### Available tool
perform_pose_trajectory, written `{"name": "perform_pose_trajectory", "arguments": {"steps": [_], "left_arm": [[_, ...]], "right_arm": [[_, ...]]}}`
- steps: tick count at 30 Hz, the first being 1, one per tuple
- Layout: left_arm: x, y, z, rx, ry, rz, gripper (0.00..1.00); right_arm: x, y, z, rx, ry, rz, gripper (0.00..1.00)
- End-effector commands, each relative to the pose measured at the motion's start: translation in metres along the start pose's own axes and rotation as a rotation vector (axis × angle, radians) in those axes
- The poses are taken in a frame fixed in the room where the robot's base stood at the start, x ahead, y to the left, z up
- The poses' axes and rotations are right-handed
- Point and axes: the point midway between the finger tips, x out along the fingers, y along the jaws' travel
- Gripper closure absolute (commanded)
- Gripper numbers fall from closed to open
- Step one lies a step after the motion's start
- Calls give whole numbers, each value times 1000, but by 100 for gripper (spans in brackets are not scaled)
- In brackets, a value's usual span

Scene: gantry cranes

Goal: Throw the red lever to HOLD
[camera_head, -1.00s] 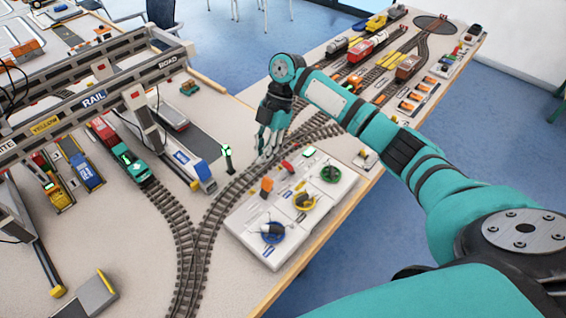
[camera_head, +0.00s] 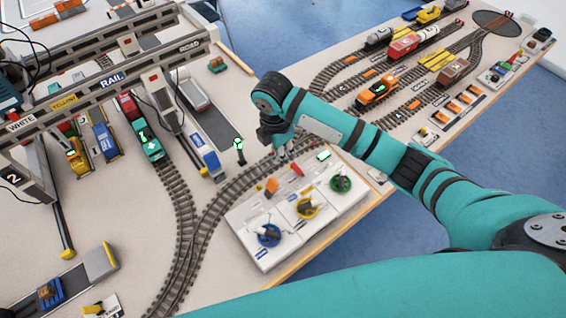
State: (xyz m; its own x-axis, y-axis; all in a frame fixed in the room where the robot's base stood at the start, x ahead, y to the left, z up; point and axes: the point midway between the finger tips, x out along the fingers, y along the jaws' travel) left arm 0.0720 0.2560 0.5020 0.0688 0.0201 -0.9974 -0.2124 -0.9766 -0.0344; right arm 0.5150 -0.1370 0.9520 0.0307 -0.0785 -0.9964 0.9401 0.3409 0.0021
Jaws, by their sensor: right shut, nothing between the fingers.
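The red lever (camera_head: 297,169) is a small handle at the far edge of the white control panel (camera_head: 262,216), right of an orange lever (camera_head: 271,185). My right gripper (camera_head: 281,154) is shut and empty, pointing down just behind and left of the red lever. I cannot tell whether its fingertips touch the lever. I cannot read a HOLD mark beside the lever. My left gripper is not in view.
The panel also bears blue (camera_head: 269,235), yellow (camera_head: 306,208) and green (camera_head: 341,183) round controls. A lit green signal post (camera_head: 239,150) stands left of my gripper. Curved track (camera_head: 212,208) runs along the panel's left side. A gantry (camera_head: 112,80) stands at the left.

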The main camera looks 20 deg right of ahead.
Motion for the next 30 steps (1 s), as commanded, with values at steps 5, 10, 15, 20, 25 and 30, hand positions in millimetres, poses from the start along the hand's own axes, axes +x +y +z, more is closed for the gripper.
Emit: {"name": "perform_pose_trajectory", "arguments": {"steps": [5,10,15,20,25,30], "left_arm": [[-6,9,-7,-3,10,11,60],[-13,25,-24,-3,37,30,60],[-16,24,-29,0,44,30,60],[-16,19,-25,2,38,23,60],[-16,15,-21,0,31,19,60],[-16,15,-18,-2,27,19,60]], "right_arm": [[25,-2,0,0,0,-7,100],[57,-2,0,0,1,-6,100],[82,-2,0,0,-1,-5,100],[94,-1,0,0,0,-3,100],[97,-1,0,-1,0,-1,100],[96,-1,0,-1,0,-2,100]]}}
